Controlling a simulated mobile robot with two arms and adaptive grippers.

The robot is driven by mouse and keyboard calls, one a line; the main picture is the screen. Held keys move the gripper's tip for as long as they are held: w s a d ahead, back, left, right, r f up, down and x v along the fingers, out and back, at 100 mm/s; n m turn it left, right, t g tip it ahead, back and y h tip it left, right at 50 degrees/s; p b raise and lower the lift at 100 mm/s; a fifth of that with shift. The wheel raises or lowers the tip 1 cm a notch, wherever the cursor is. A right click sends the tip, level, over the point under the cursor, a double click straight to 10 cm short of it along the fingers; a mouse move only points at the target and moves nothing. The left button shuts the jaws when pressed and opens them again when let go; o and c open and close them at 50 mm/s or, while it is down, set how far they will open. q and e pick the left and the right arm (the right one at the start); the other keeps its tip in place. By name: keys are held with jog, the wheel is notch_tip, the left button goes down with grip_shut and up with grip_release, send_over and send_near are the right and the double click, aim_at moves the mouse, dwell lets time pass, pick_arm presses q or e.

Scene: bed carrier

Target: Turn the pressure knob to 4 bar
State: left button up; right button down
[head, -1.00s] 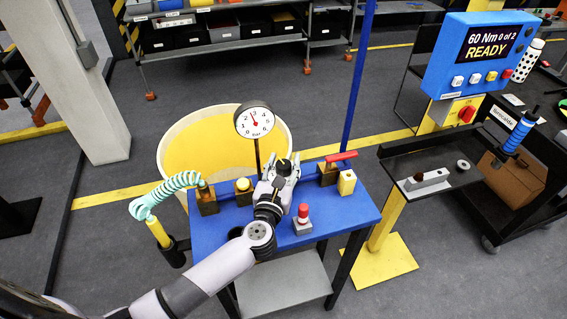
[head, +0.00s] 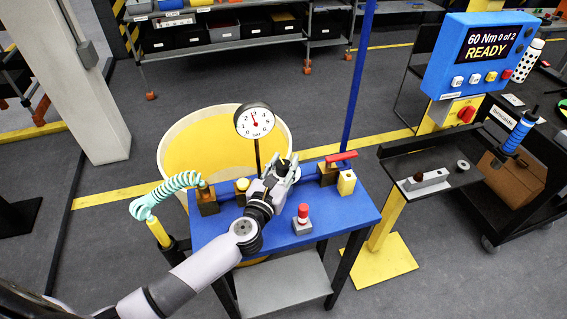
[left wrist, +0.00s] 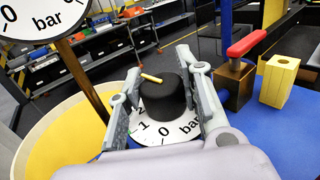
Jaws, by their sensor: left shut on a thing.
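The black pressure knob (left wrist: 163,97) stands on a white dial plate (left wrist: 178,131) marked 0, 1, 2 and bar, in the left wrist view. A yellow pointer bar on its top points to the upper left. My left gripper (left wrist: 161,88) has one finger on each side of the knob and is shut on it. In the head view my left gripper (head: 286,170) covers most of the knob. The round white gauge (head: 254,121) stands on a post behind; its red needle points up and slightly left. My right gripper is not in view.
The blue table (head: 335,215) also carries a red-handled valve (head: 328,172), a yellow block (head: 346,183), a red button (head: 303,213) and a brass fitting (head: 207,200) with a coiled teal hose (head: 165,187). A yellow-faced round drum (head: 205,150) stands behind.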

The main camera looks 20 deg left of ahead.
pick_arm(q)
jog(key=shift+a+m+h, duration=0.1)
jog(key=shift+m+h, duration=0.7)
jog(key=shift+h, duration=0.4)
jog(key=shift+f+m+g+h+b, duration=0.1)
jog(key=shift+m+g+h+b, duration=0.35)
jog(key=shift+m+h, duration=0.55)
jog(key=shift+m+g+h+b, duration=0.9)
jog(key=shift+m+h, duration=0.2)
jog(key=shift+h, duration=1)
jog(key=o, duration=1.2)
jog(key=v, duration=1.2)
